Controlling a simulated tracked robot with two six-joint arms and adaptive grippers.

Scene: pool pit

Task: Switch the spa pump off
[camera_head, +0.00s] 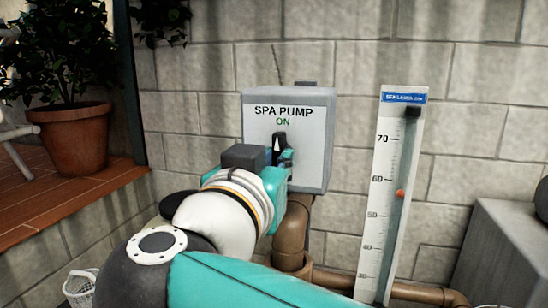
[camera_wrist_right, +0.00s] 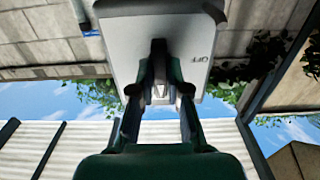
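The spa pump box (camera_head: 313,150) is a light grey unit on the block wall, with "SPA PUMP" and a green "ON" on its face. Its dark switch knob (camera_head: 279,140) stands upright below the lettering. My right gripper (camera_head: 284,157) is at the box face, its fingers at the knob and partly hidden by my wrist. My left gripper is not in view.
A white gauge board (camera_head: 377,205) with a red marker stands right of the box. Brown pipes (camera_head: 293,235) run below it. A potted plant (camera_head: 75,140) is on the wooden deck at left, a white basket (camera_head: 80,287) at bottom left, and a grey block (camera_head: 505,255) at right.

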